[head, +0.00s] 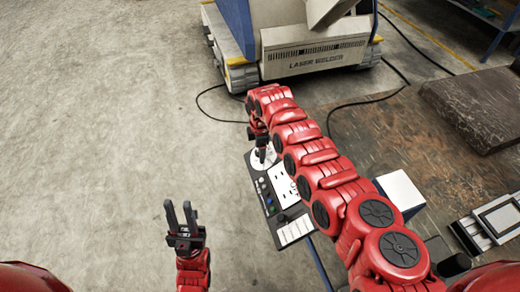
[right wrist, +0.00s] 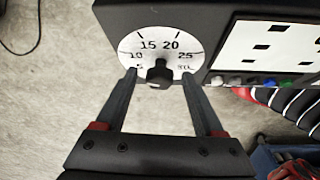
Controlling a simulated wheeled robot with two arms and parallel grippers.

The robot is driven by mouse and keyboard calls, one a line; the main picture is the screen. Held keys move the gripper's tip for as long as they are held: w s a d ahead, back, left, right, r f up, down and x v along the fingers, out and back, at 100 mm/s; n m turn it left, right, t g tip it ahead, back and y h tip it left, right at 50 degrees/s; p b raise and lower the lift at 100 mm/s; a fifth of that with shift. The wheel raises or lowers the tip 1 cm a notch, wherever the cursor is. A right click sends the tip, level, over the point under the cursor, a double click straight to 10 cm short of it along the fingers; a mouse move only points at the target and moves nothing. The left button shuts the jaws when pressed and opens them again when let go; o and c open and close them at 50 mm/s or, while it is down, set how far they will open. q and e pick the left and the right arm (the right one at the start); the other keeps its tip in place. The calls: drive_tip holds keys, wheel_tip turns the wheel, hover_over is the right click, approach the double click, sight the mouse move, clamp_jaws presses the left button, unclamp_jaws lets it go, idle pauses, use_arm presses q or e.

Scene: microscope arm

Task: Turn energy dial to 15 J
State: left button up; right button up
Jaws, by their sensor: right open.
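The energy dial (right wrist: 160,45) is a white round face on a dark panel, marked 10, 15, 20 and 25, with smaller marks lower down. Its black knob (right wrist: 159,73) sits at the centre; I cannot tell its exact setting. My right gripper (right wrist: 160,76) is open, with one finger on each side of the knob and gaps visible between. In the head view the dial (head: 264,160) is partly hidden by my right gripper (head: 262,142). My left gripper (head: 179,205) is open and empty over the floor, left of the panel.
The control panel (head: 293,232) carries a white plate, small coloured buttons and another black knob. A laser welder (head: 313,58) stands at the back with cables on the floor. A white box (head: 399,190) and a brown block (head: 475,105) are at right. The left floor is clear.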

clamp_jaws()
drive_tip(key=shift+r+p, duration=0.1)
drive_tip(key=shift+p, duration=0.3)
drive_tip(key=m+t+p, duration=0.1)
drive_tip(key=p, duration=0.4)
drive_tip(key=m+t+p, duration=0.1)
drive_tip(key=m+p, duration=0.1)
drive_tip(key=p, duration=0.3)
drive_tip(key=shift+s+r, duration=0.15)
drive_tip(key=shift+s, duration=0.2)
drive_tip(key=shift+m+t+p, duration=0.4)
drive_tip(key=shift+m, duration=0.2)
drive_tip(key=shift+s+f+m+t, duration=0.1)
drive_tip(key=shift+f+m+t, duration=0.3)
drive_tip(key=shift+m, duration=0.2)
drive_tip(key=shift+f+m+t, duration=0.1)
drive_tip(key=shift+m+t, duration=0.4)
drive_tip(key=shift+m, duration=0.2)
drive_tip(key=shift+m+h+b, duration=0.3)
drive_tip(key=shift+m+b, duration=0.05)
drive_tip(key=shift+m, duration=0.05)
drive_tip(key=shift+t, duration=0.3)
